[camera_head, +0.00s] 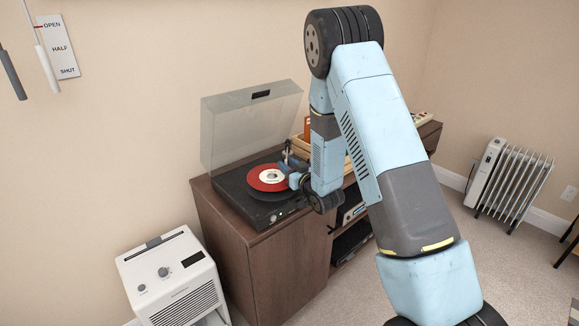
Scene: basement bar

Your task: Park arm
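My light blue and grey arm (375,125) rises from the lower right, bends at a black joint at the top and comes down over the cabinet. My gripper (293,171) is at the right side of a record player (235,189), close to the red record (268,178) on its platter. It is small and partly hidden by my wrist; I cannot tell whether it is open or shut, or whether it touches anything. The clear lid (240,125) of the player stands raised.
The player stands on a brown wooden cabinet (248,262) with open shelves. A wooden crate (330,153) is behind my arm. A white dehumidifier-like unit (176,282) is at the left, a radiator (510,180) at the right. Carpet (525,262) is clear at the right.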

